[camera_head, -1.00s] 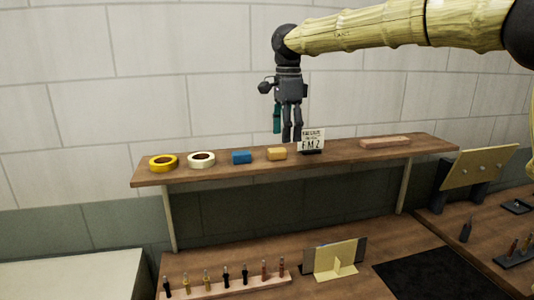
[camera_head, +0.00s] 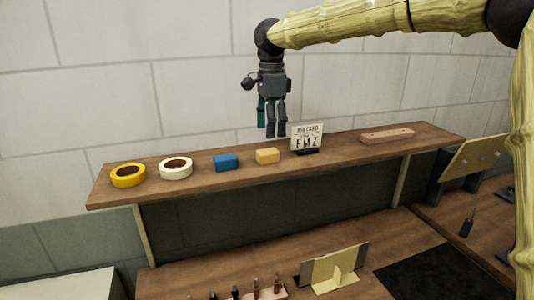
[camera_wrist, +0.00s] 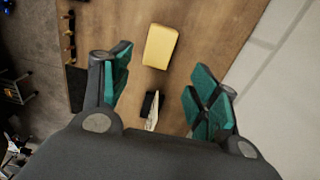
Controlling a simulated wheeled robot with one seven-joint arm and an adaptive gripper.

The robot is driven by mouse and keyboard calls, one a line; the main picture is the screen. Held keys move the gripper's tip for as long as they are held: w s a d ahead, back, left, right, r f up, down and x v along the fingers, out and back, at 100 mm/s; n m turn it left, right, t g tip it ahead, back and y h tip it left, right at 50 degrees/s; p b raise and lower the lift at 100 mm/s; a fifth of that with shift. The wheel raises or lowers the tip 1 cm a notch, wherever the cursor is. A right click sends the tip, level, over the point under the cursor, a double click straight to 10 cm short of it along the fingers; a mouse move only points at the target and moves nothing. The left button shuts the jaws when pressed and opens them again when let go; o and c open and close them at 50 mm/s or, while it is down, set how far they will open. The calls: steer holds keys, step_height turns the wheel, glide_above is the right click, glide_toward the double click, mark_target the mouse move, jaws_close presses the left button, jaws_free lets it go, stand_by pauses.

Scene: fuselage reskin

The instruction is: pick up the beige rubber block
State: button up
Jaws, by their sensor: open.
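The beige rubber block (camera_head: 267,156), yellowish in this light, lies on the wooden shelf (camera_head: 232,175) between a blue block and a small sign. In the wrist view the block (camera_wrist: 160,46) lies ahead of the fingertips, near the top of the picture. My gripper (camera_head: 273,132) points down above the shelf, close to the block and apart from it. Its teal-padded fingers (camera_wrist: 160,87) are spread, with nothing held between them.
The blue block (camera_head: 226,162), white tape roll (camera_head: 176,174) and yellow tape roll (camera_head: 117,182) stand left of the beige block. The lettered sign (camera_head: 307,138) is close on its right. A pinkish bar (camera_head: 387,136) lies farther right. A wall rises behind the shelf.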

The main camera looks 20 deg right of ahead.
mark_target(268, 151)
steer(key=shift+s+a+f, duration=0.25)
steer(key=shift+s, duration=0.2)
steer(key=shift+s+a+f, duration=0.25)
steer(key=shift+s, duration=0.15)
steer(key=shift+w+a+f+p, duration=0.1)
steer(key=shift+w+f+p, duration=0.5)
steer(key=shift+w+f, duration=0.5)
steer(key=shift+s+f+p, duration=0.1)
steer(key=shift+f+p, duration=0.3)
steer(key=shift+f, duration=0.05)
steer(key=shift+s+f+p, duration=0.5)
steer(key=shift+s+p, duration=0.05)
steer(key=shift+p, duration=0.1)
steer(key=f, duration=0.2)
steer(key=shift+w+f+p, duration=0.3)
steer(key=shift+f, duration=0.2)
steer(key=shift+s, duration=0.2)
steer(key=shift+c, duration=0.4)
steer(key=c, duration=1)
